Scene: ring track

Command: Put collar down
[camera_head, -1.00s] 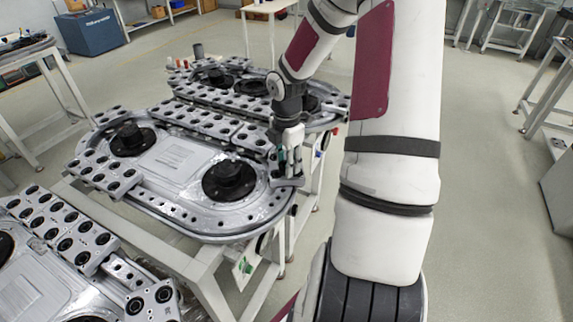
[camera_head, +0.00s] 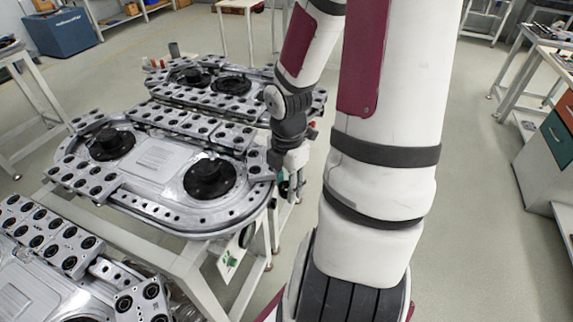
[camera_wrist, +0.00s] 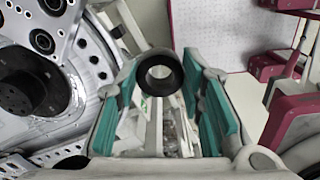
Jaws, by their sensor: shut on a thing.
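My gripper (camera_head: 289,180) hangs just past the right end of the nearer oval ring track (camera_head: 190,222) in the head view. In the wrist view its teal-padded fingers (camera_wrist: 160,73) are shut on a black collar (camera_wrist: 140,74), a short ring with an open hole facing the camera. The collar sits between the fingertips, with a gap below it toward the palm. The collar cannot be made out in the head view. The track shows at the left of the wrist view, apart from the collar.
The track rests on a white frame table (camera_head: 176,262) and carries black round hubs (camera_head: 209,177) and drilled blocks (camera_head: 88,172). More track sections stand behind and at the front left. A blue cabinet (camera_head: 62,33) is far left. Floor at the right is clear up to a bench with drawers (camera_head: 557,140).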

